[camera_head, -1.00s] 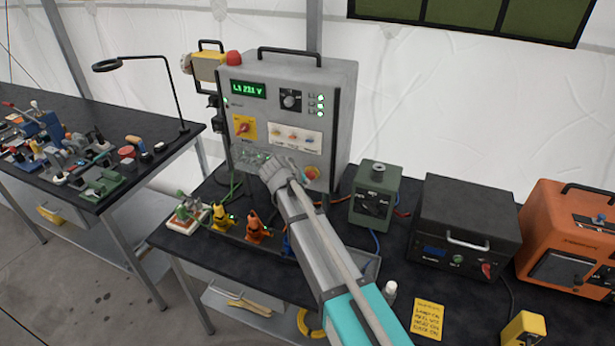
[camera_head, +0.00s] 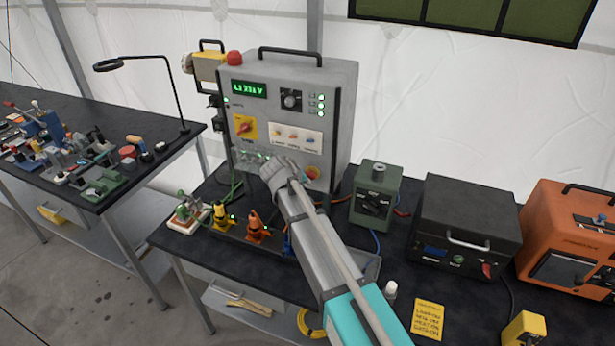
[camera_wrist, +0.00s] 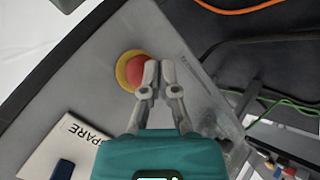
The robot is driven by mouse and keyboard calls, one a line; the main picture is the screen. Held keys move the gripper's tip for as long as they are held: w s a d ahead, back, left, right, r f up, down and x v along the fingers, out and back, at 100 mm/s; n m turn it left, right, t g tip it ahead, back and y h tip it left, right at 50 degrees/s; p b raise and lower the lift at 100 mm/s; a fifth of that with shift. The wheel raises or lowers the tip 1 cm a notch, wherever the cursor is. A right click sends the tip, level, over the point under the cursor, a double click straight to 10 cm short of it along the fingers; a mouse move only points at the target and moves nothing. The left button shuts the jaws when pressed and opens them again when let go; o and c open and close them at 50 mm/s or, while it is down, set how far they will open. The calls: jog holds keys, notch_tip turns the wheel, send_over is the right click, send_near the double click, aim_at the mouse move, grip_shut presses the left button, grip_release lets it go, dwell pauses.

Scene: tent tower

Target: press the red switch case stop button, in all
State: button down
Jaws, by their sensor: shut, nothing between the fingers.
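The red stop button (camera_wrist: 134,72) sits in a yellow ring on the grey switch case. In the wrist view, my gripper (camera_wrist: 158,68) is shut and empty, its fingertips overlapping the button's right edge. I cannot tell whether they touch it. In the head view, the grey switch case (camera_head: 343,105) stands upright at the back of the dark bench, its display lit. The button (camera_head: 312,172) shows low on its front, partly hidden by my arm. My gripper (camera_head: 284,166) is close to the case's lower front; its fingertips are hard to make out.
A green box (camera_head: 374,196), a black unit (camera_head: 466,222) and an orange case (camera_head: 568,235) stand to the right. Yellow and orange plugs (camera_head: 258,228) stand in front of the switch case. A red dome (camera_head: 234,58) is at the case's top left. Cables run near its base.

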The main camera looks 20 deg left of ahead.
jog(key=shift+w+d, duration=0.1)
jog(key=shift+w, duration=0.9)
dwell(1.9)
jog(key=shift+s, duration=1)
jog(key=shift+s, duration=0.1)
jog(key=shift+s+a, duration=0.15)
jog(key=shift+s, duration=1.1)
jog(key=shift+s+a, duration=0.15)
jog(key=shift+s, duration=1.05)
